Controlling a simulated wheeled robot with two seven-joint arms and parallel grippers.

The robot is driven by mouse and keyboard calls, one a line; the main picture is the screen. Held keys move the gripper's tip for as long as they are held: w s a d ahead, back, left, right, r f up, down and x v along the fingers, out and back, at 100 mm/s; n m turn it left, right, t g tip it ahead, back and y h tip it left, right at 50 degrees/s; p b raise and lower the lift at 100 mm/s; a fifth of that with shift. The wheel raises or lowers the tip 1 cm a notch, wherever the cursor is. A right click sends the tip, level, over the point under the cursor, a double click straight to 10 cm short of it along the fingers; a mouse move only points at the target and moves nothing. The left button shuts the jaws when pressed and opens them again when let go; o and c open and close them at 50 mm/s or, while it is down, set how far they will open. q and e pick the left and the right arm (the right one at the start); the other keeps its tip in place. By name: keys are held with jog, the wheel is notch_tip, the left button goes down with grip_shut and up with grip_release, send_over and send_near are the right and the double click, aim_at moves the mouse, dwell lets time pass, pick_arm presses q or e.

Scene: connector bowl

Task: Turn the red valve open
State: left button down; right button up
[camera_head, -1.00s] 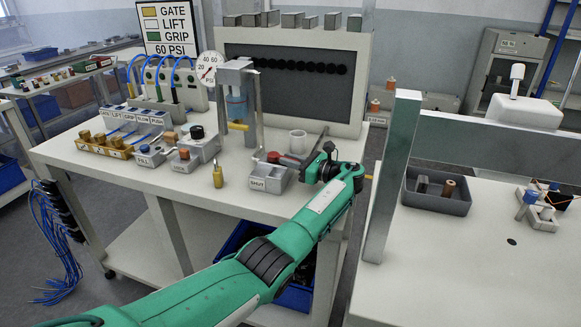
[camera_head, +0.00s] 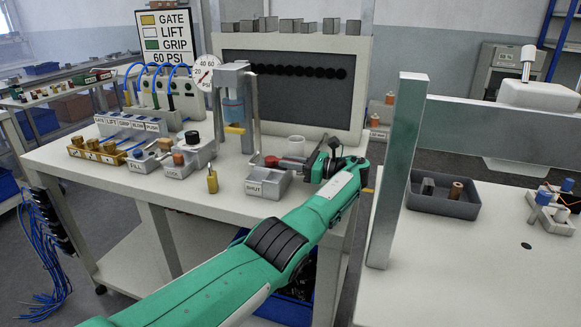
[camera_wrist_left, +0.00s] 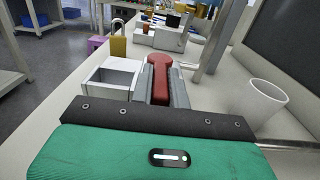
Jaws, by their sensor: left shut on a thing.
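The red valve (camera_wrist_left: 158,76) shows in the left wrist view as a long red handle with a rounded far end. It lies between the two grey fingers of my left gripper (camera_wrist_left: 159,88), which is shut on it. In the head view only the red end of the valve (camera_head: 271,161) shows, just behind the grey open box marked SHUT (camera_head: 267,192). My left gripper (camera_head: 292,163) reaches it from the right, low over the bench. The valve's base is hidden by the fingers. My right gripper is in neither view.
A white cup (camera_head: 296,144) stands close behind the gripper. A clear cylinder in a metal frame (camera_head: 235,110) rises to the left. A brass padlock-like piece (camera_head: 212,182) stands left of the box. A grey post (camera_head: 398,170) stands right of my arm.

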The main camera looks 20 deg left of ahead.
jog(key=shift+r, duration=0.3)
pick_arm(q)
jog(key=c, duration=1.4)
grip_release()
jog(key=shift+a, duration=0.1)
jog(key=shift+o, duration=0.2)
